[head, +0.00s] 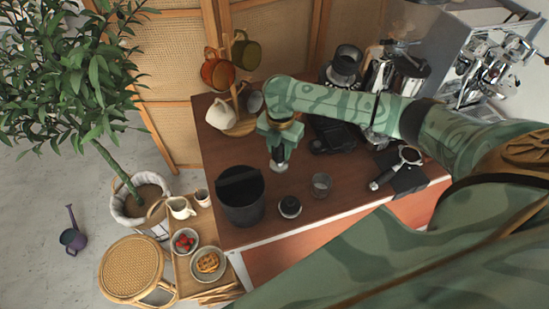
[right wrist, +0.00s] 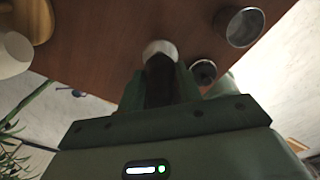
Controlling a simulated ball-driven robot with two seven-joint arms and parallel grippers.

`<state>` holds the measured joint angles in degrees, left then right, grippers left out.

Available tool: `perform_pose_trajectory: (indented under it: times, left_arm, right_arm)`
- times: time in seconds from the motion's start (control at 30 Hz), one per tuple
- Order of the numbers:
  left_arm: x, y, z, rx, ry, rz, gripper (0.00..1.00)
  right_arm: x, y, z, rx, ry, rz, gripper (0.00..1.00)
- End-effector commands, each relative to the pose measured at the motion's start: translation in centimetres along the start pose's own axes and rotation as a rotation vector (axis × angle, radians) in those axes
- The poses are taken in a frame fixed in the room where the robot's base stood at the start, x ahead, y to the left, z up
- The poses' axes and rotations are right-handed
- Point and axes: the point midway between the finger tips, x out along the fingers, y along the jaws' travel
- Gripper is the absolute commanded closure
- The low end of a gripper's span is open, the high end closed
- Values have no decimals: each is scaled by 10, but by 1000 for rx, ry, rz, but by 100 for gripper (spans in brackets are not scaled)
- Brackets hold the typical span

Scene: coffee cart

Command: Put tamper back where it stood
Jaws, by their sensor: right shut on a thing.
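My right gripper (head: 277,150) is above the brown cart top, pointing down. It is shut on the tamper (head: 279,166), whose pale metal base shows below the fingers. In the right wrist view the tamper (right wrist: 160,48) shows its round base and part of a dark handle between the fingers (right wrist: 160,85); the rest of the handle is hidden. The base looks held above the wood, but the exact height is hard to tell. My left gripper is not in view.
A portafilter (head: 410,156) lies on a dark mat (head: 407,180) at right.

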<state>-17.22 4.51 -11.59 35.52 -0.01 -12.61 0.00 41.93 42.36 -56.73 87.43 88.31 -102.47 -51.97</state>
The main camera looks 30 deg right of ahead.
Motion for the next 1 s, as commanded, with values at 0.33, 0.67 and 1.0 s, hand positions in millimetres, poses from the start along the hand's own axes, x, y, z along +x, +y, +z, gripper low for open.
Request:
perform_pose_trajectory:
  times: [0.33, 0.67, 1.0]
  left_arm:
    - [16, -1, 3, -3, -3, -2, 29]
    - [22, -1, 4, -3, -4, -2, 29]
    - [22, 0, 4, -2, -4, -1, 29]
  right_arm:
    - [32, 20, 14, 2, 0, 3, 92]
    - [56, 19, 14, 0, -3, 5, 92]
    - [59, 19, 14, 0, -2, 3, 43]
